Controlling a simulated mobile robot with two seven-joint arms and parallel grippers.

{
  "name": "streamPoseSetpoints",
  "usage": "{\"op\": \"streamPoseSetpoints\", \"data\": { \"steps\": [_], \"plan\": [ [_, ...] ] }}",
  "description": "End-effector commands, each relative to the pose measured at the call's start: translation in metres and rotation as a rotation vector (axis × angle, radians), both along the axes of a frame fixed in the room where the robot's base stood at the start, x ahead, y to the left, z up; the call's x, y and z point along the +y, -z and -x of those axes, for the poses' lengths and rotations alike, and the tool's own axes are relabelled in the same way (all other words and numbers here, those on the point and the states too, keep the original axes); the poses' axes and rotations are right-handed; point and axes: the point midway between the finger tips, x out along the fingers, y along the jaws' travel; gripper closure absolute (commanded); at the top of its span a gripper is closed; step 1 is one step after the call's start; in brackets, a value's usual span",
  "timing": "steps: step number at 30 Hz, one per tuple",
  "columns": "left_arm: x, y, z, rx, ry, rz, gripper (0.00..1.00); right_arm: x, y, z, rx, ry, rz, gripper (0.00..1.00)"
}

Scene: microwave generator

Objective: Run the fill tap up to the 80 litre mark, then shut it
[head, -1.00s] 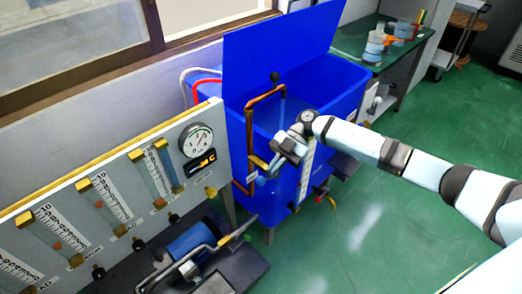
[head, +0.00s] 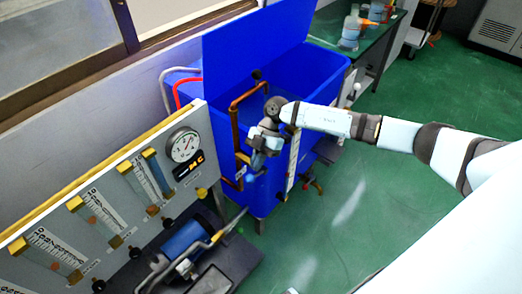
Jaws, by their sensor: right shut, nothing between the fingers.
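The blue tank (head: 330,82) stands in the middle of the head view with its lid raised at the back. A copper fill pipe (head: 234,120) runs up its near left side and bends over the rim. A white level scale (head: 293,160) is on the tank's front; its marks are too small to read. My right gripper (head: 252,174) is shut and empty, pointing down beside the pipe at the tank's front left. The tap handle by the pipe is largely hidden by the gripper, so I cannot tell its position or whether they touch. My left gripper is out of view.
A grey panel (head: 128,165) with flow tubes and a round gauge (head: 183,145) stands at the left. A blue motor (head: 186,238) sits on a dark base below it. A green bench (head: 335,32) with bottles is behind. The green floor at the right is clear.

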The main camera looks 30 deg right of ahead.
Motion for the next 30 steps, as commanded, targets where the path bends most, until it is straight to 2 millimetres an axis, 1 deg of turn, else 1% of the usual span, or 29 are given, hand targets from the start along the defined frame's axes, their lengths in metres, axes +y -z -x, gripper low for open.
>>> {"op": "streamPoseSetpoints", "data": {
  "steps": [3, 12, 14, 19, 23, 27, 30],
  "plan": [
    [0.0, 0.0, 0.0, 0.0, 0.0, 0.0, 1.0, 0.003, 0.004, 0.001, -0.001, -0.001, 0.0, 1.0],
    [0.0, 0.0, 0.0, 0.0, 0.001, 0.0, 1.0, 0.004, 0.004, 0.001, -0.001, -0.001, 0.0, 1.0],
    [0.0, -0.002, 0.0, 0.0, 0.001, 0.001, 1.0, 0.005, 0.004, 0.002, -0.001, -0.001, 0.0, 1.0],
    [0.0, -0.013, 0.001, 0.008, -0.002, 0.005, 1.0, 0.016, 0.009, 0.007, 0.001, -0.002, -0.001, 1.0],
    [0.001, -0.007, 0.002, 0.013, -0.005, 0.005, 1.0, 0.017, 0.014, 0.007, -0.001, -0.002, -0.001, 1.0],
    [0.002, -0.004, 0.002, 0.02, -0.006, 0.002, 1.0, 0.017, 0.014, 0.007, -0.001, -0.002, -0.001, 1.0],
    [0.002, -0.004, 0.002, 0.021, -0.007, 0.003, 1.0, 0.015, 0.012, 0.006, -0.001, -0.001, 0.0, 1.0]
  ]
}}
